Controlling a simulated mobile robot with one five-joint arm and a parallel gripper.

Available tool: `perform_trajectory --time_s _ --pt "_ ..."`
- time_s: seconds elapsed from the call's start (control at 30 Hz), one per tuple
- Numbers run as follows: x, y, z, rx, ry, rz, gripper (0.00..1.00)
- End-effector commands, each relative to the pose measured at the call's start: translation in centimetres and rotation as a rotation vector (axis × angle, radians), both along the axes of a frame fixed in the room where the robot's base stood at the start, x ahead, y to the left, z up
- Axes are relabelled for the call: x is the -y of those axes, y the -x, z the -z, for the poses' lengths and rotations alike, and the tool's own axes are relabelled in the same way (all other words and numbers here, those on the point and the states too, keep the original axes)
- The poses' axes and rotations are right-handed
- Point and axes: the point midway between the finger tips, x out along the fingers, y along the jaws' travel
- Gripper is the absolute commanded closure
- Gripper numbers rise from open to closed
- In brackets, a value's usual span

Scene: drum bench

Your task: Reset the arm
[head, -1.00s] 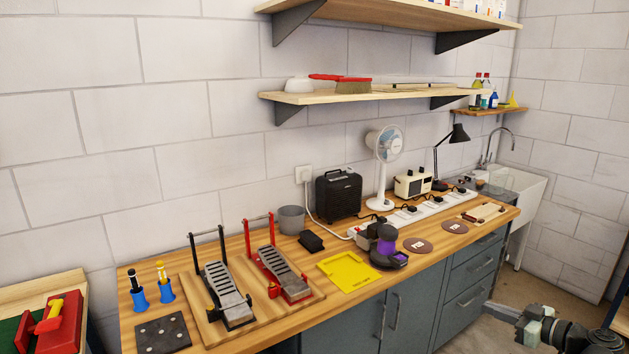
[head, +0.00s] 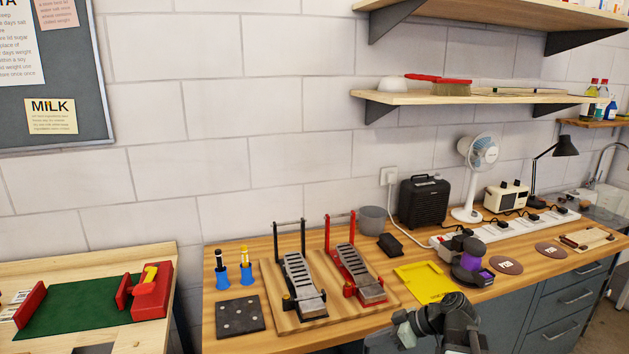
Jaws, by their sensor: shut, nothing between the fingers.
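My gripper (head: 403,330) is at the bottom of the head view, right of centre, in front of the wooden bench's (head: 236,342) front edge. It is shut and holds nothing. My arm is folded in close behind it. On the bench, a black drum pedal (head: 300,280) and a red drum pedal (head: 356,275) stand side by side on a wooden board. A yellow mat (head: 425,282) and a purple and black sander-like tool (head: 470,268) lie just beyond my gripper, and my gripper appears apart from them.
A second bench at the left holds a red vise (head: 150,292) on a green mat (head: 75,312). A black heater (head: 424,200), white fan (head: 470,190) and long white power strip (head: 520,226) stand along the wall. Shelves hang above. Grey drawers (head: 560,310) are under the bench.

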Motion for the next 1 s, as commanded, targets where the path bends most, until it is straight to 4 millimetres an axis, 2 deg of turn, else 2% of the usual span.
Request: perform_trajectory --time_s 0.03,0.1,0.2,0.27,0.37,0.5,0.6,0.77,1.0 --pt "-2.9 0.8 1.1 -0.063 0.045 -0.022 1.00" --pt "-5.5 1.9 2.7 -0.160 0.120 -0.020 1.00" --pt "-8.1 3.6 4.9 -0.291 0.245 0.025 1.00" --pt "-8.7 4.6 6.0 -0.370 0.333 0.092 1.00" --pt "-7.3 5.7 7.3 -0.475 0.458 0.261 1.00" --pt "-3.0 6.3 8.2 -0.582 0.572 0.567 1.00" --pt "-1.0 6.5 8.3 -0.631 0.605 0.756 1.00" --pt "-0.5 6.6 8.3 -0.685 0.576 0.918 1.00" --pt "-0.5 6.6 8.3 -0.693 0.569 0.935 1.00"
